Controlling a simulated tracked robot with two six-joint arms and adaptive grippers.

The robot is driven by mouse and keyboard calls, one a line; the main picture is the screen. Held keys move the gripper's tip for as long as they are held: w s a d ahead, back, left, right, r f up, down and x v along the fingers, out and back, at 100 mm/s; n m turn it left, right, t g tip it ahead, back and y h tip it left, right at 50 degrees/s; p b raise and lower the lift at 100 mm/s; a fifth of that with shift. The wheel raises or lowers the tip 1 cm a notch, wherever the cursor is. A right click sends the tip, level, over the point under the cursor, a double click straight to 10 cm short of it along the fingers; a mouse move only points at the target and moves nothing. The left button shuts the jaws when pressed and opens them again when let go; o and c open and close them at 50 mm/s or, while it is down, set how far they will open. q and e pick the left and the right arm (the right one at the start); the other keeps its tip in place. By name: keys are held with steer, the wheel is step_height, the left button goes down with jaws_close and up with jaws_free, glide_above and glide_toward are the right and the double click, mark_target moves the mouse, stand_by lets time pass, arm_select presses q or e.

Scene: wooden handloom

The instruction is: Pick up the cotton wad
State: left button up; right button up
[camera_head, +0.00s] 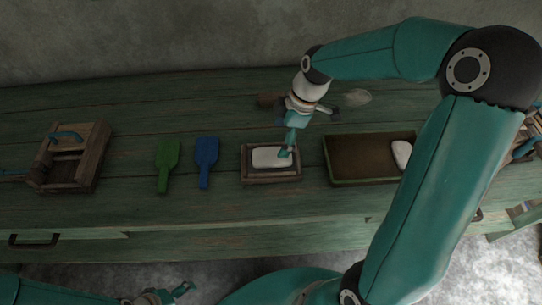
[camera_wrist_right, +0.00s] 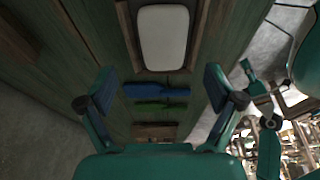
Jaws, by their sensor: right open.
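A white, rounded pad (camera_head: 268,157) that may be the cotton wad lies in a small wooden tray (camera_head: 244,177) on the green bench. It also shows in the right wrist view (camera_wrist_right: 163,38), beyond my fingertips. A similar white piece (camera_head: 402,153) lies at the right end of a larger tray, and a pale, flat lump (camera_head: 357,96) lies behind. My right gripper (camera_head: 288,152) is over the right part of the small tray, hiding a little of the pad. In the wrist view its fingers (camera_wrist_right: 160,90) are wide apart and empty. My left gripper (camera_head: 170,296) is low at the bottom edge, partly cut off.
A blue paddle (camera_head: 206,155) and a green paddle (camera_head: 167,158) lie left of the small tray. A wooden box (camera_head: 96,160) stands further left. The larger brown tray (camera_head: 345,182) is on the right. A dark brown object (camera_head: 268,99) lies behind the gripper.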

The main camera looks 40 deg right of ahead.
mark_target(273, 154)
steer(key=shift+p+x, duration=0.4)
steer(key=shift+x, duration=2.95)
steer(key=shift+s+a, duration=0.2)
steer(key=shift+c, duration=0.3)
steer(key=c, duration=0.8)
